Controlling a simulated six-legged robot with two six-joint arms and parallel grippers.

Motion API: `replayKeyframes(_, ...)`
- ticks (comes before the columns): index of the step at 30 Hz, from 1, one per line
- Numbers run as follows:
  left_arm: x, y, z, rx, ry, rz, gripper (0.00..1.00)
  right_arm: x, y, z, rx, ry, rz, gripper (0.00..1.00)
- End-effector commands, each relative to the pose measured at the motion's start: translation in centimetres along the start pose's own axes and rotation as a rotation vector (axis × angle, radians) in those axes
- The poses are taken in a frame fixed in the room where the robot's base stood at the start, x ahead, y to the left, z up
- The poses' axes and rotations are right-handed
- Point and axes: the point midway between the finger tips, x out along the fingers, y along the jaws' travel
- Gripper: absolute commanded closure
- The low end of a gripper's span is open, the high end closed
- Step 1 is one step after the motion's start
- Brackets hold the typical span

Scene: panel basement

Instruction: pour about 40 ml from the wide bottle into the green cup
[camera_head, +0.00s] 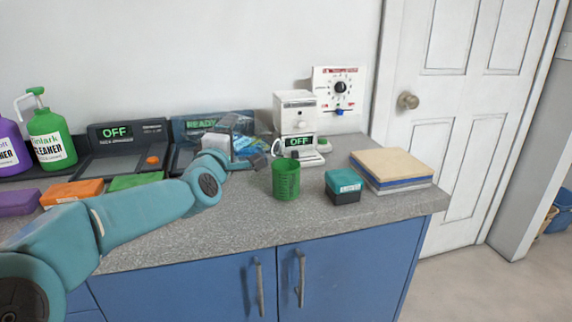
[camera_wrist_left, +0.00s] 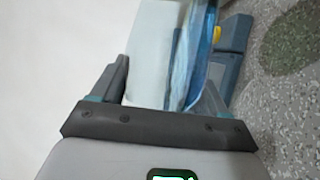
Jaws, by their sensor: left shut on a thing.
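The green cup (camera_head: 286,182), a translucent measuring cup with marks, stands upright on the grey counter. My left gripper (camera_head: 256,152) is to the left of and behind the cup, shut on the wide bottle (camera_head: 241,143), which is clear with a blue label. The bottle looks raised off the counter; its tilt is hard to tell, and the gripper partly hides it. In the left wrist view, the bottle's white and blue side (camera_wrist_left: 187,60) sits between the fingers (camera_wrist_left: 165,85). My right gripper is not in view.
A white machine (camera_head: 297,117) with an OFF display stands behind the cup. A teal-topped box (camera_head: 343,186) and a stack of boards (camera_head: 391,168) are on the right. Cleaner bottles (camera_head: 51,138) and dark devices (camera_head: 125,150) line the left. The front counter edge is clear.

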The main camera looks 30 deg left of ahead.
Motion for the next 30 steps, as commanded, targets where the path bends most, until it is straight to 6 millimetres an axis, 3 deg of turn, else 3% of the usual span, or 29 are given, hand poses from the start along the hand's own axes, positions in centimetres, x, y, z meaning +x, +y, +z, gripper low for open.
replayKeyframes(30, 0.47, 0.09, -1.08, 0.01, 0.001, 0.005, 0.65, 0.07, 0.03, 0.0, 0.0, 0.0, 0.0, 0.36)
